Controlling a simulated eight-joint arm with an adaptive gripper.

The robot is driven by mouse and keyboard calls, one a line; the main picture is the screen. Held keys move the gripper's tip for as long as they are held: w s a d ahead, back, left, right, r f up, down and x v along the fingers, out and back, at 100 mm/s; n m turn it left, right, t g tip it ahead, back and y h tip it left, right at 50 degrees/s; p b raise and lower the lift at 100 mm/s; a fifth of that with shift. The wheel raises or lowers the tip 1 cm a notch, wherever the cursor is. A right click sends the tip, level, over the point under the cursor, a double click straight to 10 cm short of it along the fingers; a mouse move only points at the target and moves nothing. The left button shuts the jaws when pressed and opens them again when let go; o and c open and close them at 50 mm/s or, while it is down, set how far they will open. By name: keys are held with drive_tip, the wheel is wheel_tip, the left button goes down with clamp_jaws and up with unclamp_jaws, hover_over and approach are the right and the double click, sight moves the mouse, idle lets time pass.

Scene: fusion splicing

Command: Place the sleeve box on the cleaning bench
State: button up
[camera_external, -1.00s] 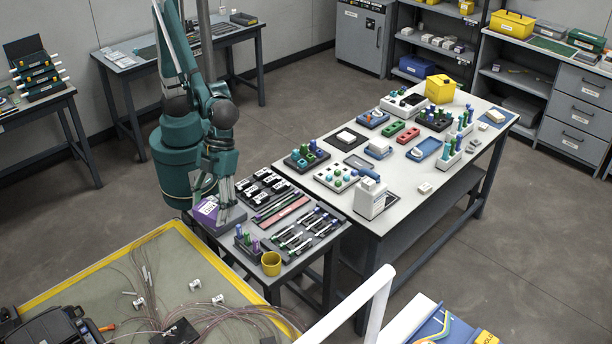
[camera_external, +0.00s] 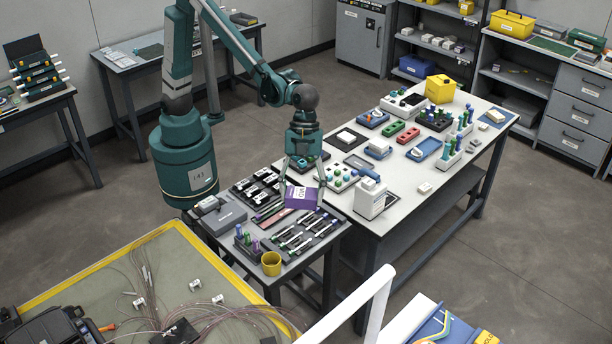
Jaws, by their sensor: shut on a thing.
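The purple sleeve box (camera_external: 299,198) with a white label hangs in my gripper (camera_external: 303,189). The gripper points down, and its fingers are shut on the box from both sides. The box appears raised over the right part of the small grey table (camera_external: 214,241), near the left edge of the long light-topped bench, which looks like the cleaning bench (camera_external: 405,172). The exact height of the box above the surfaces cannot be told. The box and gripper hide part of the tray edge behind them.
A white dispenser (camera_external: 371,200) with a blue top stands on the bench's near edge, right of the box. A green-vial tray (camera_external: 338,178) lies close behind. A yellow cup (camera_external: 271,263) stands at the small table's front. Bare bench top shows right of the dispenser.

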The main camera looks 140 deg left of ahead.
drive_tip(key=w+a+n, duration=0.1)
drive_tip(key=w+a, duration=0.1)
drive_tip(key=a, duration=0.6)
drive_tip(key=w+a+n, duration=0.2)
drive_tip(key=a, duration=0.6)
drive_tip(key=n+t+y, duration=0.2)
drive_tip(key=n+y, duration=0.1)
drive_tip(key=n, duration=0.4)
hover_over(398, 167)
drive_tip(key=f, duration=0.1)
wheel_tip(398, 167, down, 12)
drive_tip(key=shift+w+r+p, duration=0.15)
drive_tip(key=shift+r+p, duration=0.1)
drive_tip(key=shift+p, duration=0.2)
drive_tip(key=shift+f, duration=0.1)
drive_tip(key=shift+f+b, duration=0.5)
drive_tip(key=shift+f, duration=2.5)
